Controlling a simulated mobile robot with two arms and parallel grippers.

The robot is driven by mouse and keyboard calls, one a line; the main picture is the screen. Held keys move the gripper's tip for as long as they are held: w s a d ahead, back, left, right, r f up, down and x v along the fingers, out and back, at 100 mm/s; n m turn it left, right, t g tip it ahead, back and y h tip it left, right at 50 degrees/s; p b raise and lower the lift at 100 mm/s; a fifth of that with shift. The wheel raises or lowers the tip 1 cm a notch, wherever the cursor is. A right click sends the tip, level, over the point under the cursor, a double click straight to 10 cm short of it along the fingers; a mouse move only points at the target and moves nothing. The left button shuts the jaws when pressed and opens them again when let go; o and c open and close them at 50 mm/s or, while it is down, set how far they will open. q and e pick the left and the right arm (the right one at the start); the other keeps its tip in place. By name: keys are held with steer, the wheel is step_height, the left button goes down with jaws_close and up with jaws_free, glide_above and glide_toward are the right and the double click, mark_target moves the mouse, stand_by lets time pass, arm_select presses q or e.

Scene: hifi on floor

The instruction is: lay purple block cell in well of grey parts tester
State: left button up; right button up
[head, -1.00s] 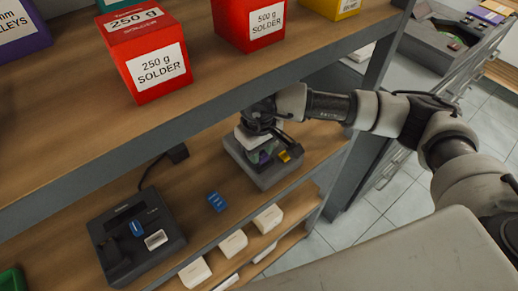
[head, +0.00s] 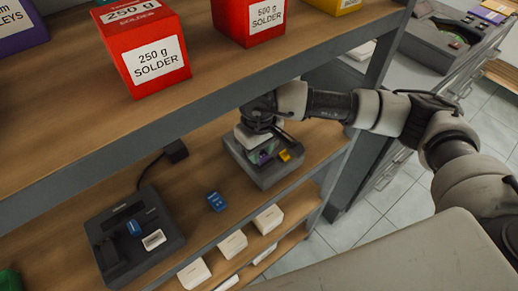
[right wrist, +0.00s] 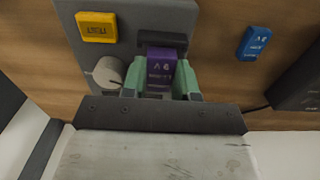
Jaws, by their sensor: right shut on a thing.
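The grey parts tester (head: 262,177) sits on the middle shelf; its flat top also shows in the right wrist view (right wrist: 85,57). My right gripper (right wrist: 161,82) is shut on the purple block cell (right wrist: 160,62), with a green fingertip on each side. In the head view the gripper (head: 262,150) is over the tester, and the purple cell (head: 266,157) is partly hidden by it. A dark well (right wrist: 163,40) shows at the far end of the cell. I cannot tell whether the cell touches its floor. My left gripper is not in view.
A yellow block (right wrist: 96,27) sits on the tester beside a pale round knob (right wrist: 108,74). A blue block (head: 216,201) lies on the shelf between the tester and a dark charger-like unit (head: 135,240). The upper shelf (head: 200,97) is close to my arm.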

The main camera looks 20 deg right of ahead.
stand_by(0.3)
steer(key=o, duration=1)
steer(key=shift+r+p, duration=0.9)
steer(key=shift+r, duration=2.6)
steer(key=shift+s+f, duration=0.1)
